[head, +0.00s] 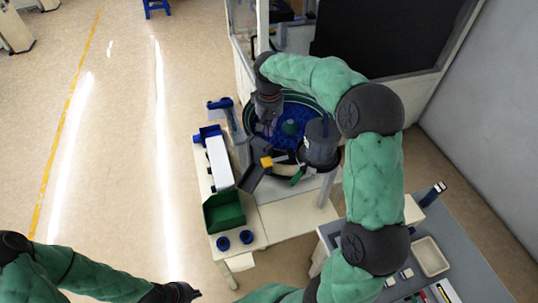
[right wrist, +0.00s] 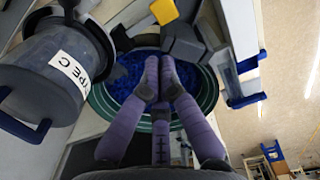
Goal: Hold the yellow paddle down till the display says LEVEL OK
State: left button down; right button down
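The yellow paddle (head: 266,162) sits at the front left rim of the bowl feeder, on a dark grey part. It also shows at the top of the right wrist view (right wrist: 163,11), beyond my fingertips. My right gripper (head: 268,112) is over the bowl's left side, apart from the paddle. In the right wrist view its purple fingers (right wrist: 161,80) converge with nothing seen between them. My left gripper (head: 182,292) is low at the bottom edge, far from the feeder, its fingers too small to read. I cannot make out a display with readable text.
The bowl feeder (head: 290,101) holds blue parts. A grey hopper (head: 321,143), labelled TYPE C in the wrist view (right wrist: 60,70), stands at its right. A white box (head: 219,161), green bin (head: 224,213) and blue rings (head: 223,243) stand left. A grey table (head: 462,250) is at right.

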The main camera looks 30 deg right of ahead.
aim_at(267, 161)
notch_tip(267, 161, down, 14)
jog(key=shift+f+b, duration=0.1)
jog(key=shift+b, duration=0.75)
jog(key=shift+a+f+h+b, duration=0.3)
jog(key=shift+f+h+b, duration=0.25)
jog(key=shift+h+b, duration=0.15)
jog(key=shift+w+a+f+g+h+b, duration=0.15)
jog(key=shift+f+g+h+b, duration=0.25)
jog(key=shift+f+h+b, duration=0.55)
jog(key=shift+h+b, duration=0.15)
jog(key=shift+b, duration=0.15)
jog(key=shift+r, duration=0.15)
dwell(1.1)
